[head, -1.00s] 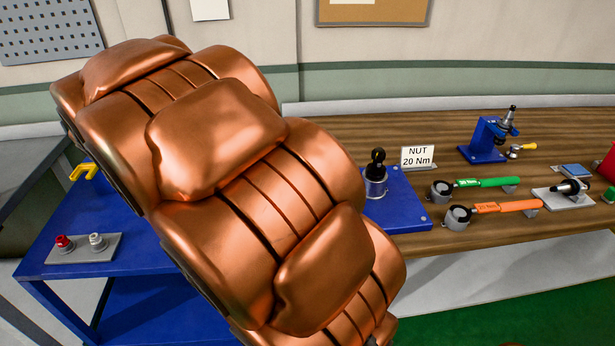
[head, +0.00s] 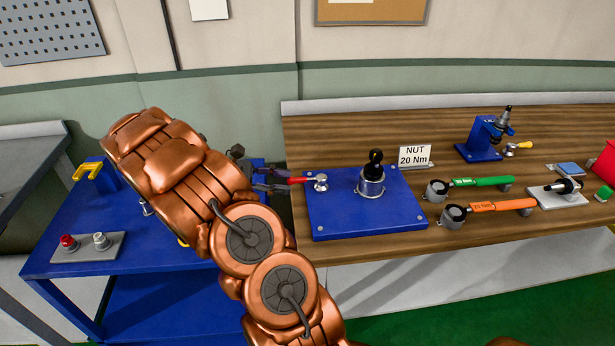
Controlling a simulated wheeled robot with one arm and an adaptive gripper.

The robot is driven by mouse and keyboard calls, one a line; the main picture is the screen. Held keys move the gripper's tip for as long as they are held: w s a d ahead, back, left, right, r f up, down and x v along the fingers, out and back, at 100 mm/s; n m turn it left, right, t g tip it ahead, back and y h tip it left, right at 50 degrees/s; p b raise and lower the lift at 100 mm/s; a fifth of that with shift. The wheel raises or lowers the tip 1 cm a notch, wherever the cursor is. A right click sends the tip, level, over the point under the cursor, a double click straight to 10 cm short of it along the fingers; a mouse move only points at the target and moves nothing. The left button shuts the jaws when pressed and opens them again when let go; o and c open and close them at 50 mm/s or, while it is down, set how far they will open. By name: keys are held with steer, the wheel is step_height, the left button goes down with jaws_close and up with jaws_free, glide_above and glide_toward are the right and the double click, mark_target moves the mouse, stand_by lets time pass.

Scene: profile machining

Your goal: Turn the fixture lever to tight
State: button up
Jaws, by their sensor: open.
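The fixture's blue base plate (head: 345,215) lies at the left end of the wooden bench. A lever with a red handle (head: 301,181) and a round metal hub (head: 320,182) sits at its left edge, with the handle pointing left. A metal holder (head: 371,183) with a black part (head: 375,159) standing in it is on the same plate. My gripper (head: 282,180) is open, with its dark fingers at the left end of the red handle. I cannot tell whether they touch it. My copper arm hides part of the area left of the plate.
A "NUT 20 Nm" sign (head: 415,156) stands behind the plate. A green wrench (head: 480,182) and an orange wrench (head: 502,205) lie to its right. A blue stand (head: 481,141) with a yellow-handled lever is farther back.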

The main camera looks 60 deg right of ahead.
mark_target(317, 178)
steer(key=shift+w+d+f+n+g+h, duration=0.6)
steer(key=shift+w+d+f+n+h, duration=0.65)
steer(key=shift+w+d+f, duration=0.95)
steer(key=shift+s+a+f+b+x, duration=0.1)
steer(key=shift+a+x, duration=0.05)
steer(key=shift+x, duration=1.2)
steer(key=shift+s+a+f+b+x, duration=0.1)
steer(key=shift+b+x, duration=0.05)
steer(key=shift+x, duration=1.15)
steer(key=shift+s+a+f+b+x, duration=0.1)
steer(key=shift+a+x, duration=0.05)
steer(key=shift+x, duration=1.2)
jaws_close()
